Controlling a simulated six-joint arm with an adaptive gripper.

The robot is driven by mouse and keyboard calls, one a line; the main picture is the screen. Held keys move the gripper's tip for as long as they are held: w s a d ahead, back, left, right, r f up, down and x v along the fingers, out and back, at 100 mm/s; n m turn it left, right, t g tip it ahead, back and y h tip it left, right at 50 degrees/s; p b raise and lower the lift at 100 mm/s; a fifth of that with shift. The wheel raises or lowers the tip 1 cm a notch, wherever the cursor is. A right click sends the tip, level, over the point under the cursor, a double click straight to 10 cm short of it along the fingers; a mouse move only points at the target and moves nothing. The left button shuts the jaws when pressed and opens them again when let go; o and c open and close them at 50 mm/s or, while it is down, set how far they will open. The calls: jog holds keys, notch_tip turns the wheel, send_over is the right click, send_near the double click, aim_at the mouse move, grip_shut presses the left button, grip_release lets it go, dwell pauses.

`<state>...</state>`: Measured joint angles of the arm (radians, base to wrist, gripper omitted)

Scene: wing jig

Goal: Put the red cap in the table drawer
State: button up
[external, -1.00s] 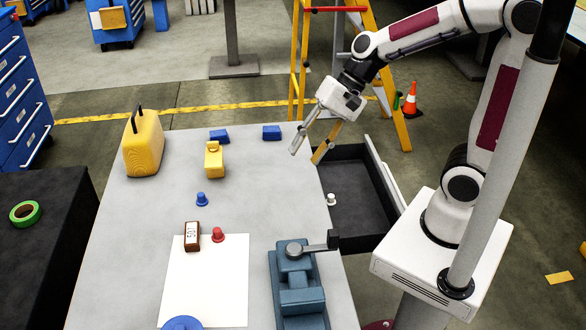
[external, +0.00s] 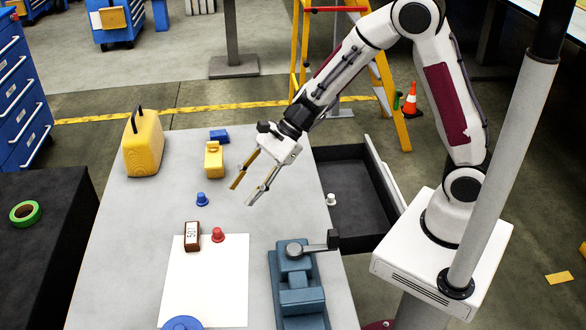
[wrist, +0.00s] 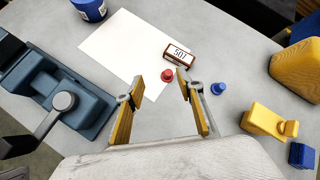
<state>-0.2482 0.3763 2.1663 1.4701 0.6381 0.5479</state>
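The red cap (external: 218,235) stands on the grey table at the top edge of the white sheet, right beside a brown box. In the wrist view the red cap (wrist: 167,75) shows ahead of my fingertips, between their lines. My gripper (external: 241,196) is open and empty above the table, apart from the cap, up and to the right of it in the external view. The table drawer (external: 350,195) is pulled open at the table's right side. A small white cap (external: 331,199) is in it, near its left edge.
The brown box (external: 192,236), blue cap (external: 202,199), yellow block (external: 214,160) and white sheet (external: 205,285) lie near the red cap. A blue vise (external: 297,285) with a lever stands at the table's front right. A yellow case (external: 143,145) stands at the back left.

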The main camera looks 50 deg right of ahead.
aim_at(219, 228)
jog(key=w+f+m, duration=0.1)
jog(key=f, duration=0.1)
jog(key=w+a+f+m, duration=0.1)
jog(key=f+m, duration=0.1)
jog(key=f, duration=0.1)
jog(key=w+a+f+m, duration=0.1)
jog(key=f, duration=0.2)
jog(key=shift+m, duration=0.3)
jog(key=shift+a, duration=0.15)
jog(key=shift+x, duration=1.2)
jog(key=shift+w+d+x, duration=0.1)
jog(key=shift+w+x, duration=0.1)
jog(key=shift+x, duration=1.1)
jog(key=shift+w+d+x, duration=0.1)
jog(key=shift+w+x, duration=0.05)
jog(key=shift+x, duration=1.1)
jog(key=shift+f, duration=0.1)
jog(key=c, duration=1)
